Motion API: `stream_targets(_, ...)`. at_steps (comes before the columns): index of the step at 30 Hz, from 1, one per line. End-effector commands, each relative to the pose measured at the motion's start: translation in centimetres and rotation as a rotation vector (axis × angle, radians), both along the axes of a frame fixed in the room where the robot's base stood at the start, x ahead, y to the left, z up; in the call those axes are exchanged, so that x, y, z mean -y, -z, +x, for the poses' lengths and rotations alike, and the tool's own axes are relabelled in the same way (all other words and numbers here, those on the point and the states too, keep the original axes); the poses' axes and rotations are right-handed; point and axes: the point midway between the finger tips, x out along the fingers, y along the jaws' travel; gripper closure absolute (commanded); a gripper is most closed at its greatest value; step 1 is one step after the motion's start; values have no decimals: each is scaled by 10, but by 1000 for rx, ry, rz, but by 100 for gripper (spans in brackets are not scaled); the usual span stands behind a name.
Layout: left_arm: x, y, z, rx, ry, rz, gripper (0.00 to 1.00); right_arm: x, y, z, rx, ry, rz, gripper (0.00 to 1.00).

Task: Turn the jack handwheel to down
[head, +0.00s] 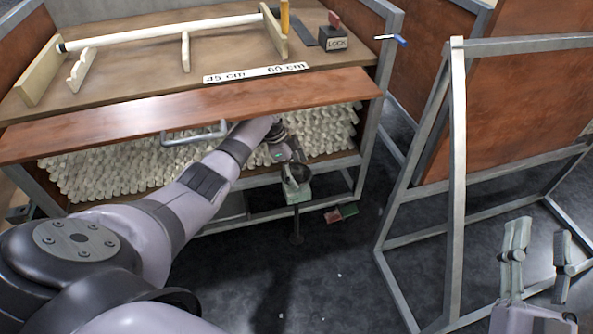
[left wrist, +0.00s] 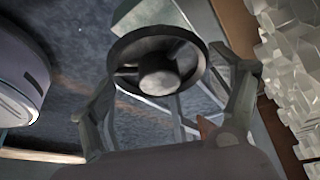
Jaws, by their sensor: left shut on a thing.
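The jack handwheel (left wrist: 158,74) is a dark round wheel with a rim and a thick hub, facing the left wrist camera. My left gripper (head: 288,163) reaches in front of the rack, with its fingers on opposite sides of the wheel rim, shut on it. In the head view the wheel is small and partly hidden by the gripper. The pale green jack body (head: 298,193) shows just below it, with a thin dark stem (head: 297,228) under that. My right gripper (head: 541,246) is at the lower right, open and empty, far from the jack.
A wooden bench (head: 200,102) holds a long white tube on supports, a 45 cm / 60 cm scale and a LOCK box (head: 337,42). White tubing pieces (head: 110,170) fill the shelf below. A metal-framed panel stand (head: 455,190) stands to the right.

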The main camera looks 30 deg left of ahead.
Motion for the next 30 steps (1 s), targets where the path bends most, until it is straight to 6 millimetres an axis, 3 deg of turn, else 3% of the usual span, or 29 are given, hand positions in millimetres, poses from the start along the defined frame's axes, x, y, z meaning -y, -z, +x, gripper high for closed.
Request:
stream_targets(8, 0, 1, 0, 0, -1, 0, 0, 0, 0, 0, 0, 0, 0, 60)
stream_targets(20, 0, -1, 0, -1, -15, 0, 0, 0, -3, 0, -3, 0, -1, 60)
stream_targets(26, 1, -7, -1, -1, -151, -2, 0, 0, -28, 0, -2, 0, -1, 60)
stream_targets(30, 2, -8, -1, -2, -330, -2, 0, 0, -53, 0, -2, 0, -1, 60)
